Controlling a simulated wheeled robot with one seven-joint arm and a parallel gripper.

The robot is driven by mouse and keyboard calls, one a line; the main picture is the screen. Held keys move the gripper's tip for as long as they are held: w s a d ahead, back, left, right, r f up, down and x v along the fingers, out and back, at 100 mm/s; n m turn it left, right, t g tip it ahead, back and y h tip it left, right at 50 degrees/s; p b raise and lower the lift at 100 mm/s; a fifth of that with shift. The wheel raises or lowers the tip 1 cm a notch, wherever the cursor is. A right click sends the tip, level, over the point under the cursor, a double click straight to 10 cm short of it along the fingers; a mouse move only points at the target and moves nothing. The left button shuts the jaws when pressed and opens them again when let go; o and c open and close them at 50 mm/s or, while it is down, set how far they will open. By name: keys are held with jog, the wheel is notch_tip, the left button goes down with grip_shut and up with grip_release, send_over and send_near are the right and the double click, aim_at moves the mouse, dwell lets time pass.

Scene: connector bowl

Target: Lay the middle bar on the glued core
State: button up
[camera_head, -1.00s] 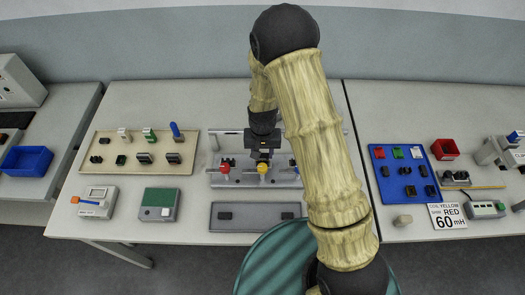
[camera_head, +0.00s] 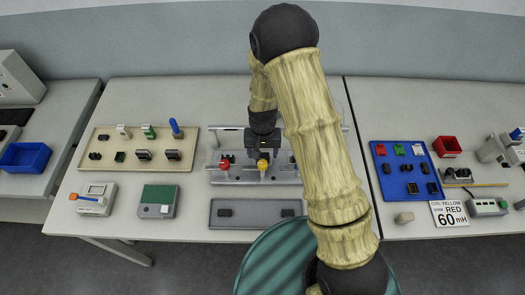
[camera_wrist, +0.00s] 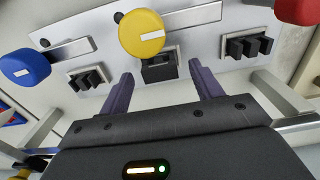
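My gripper (camera_wrist: 162,88) is over the middle station of the grey fixture (camera_head: 228,176). Its two purple fingers stand apart in the wrist view. Just beyond the fingertips is a dark block (camera_wrist: 158,70) with a flat top, below the yellow knob (camera_wrist: 142,33). It looks like a bar lying on the middle core, but the seam is too small to tell. The cores on either side, left (camera_wrist: 89,79) and right (camera_wrist: 248,46), show bare upright prongs. In the head view my gripper (camera_head: 262,154) hides the middle station.
A grey tray (camera_head: 256,215) at the front holds two dark bars, left (camera_head: 224,213) and right (camera_head: 288,213), with a bare middle. Blue (camera_wrist: 25,67) and red (camera_wrist: 298,10) knobs flank the yellow one. A beige tray (camera_head: 108,166) stands left, a blue tray (camera_head: 400,179) right.

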notch_tip(320, 180, up, 17)
jog(key=b, duration=0.2)
jog(key=shift+r, duration=0.2)
dwell(0.5)
dwell(0.4)
jog(key=s+d+r+t, duration=0.1)
jog(key=s+d+t, duration=0.1)
jog(key=s+d, duration=1)
jog(key=shift+s+d+t, duration=0.2)
jog(key=shift+d+t, duration=0.1)
jog(key=shift+d, duration=0.55)
jog(key=shift+r, duration=0.1)
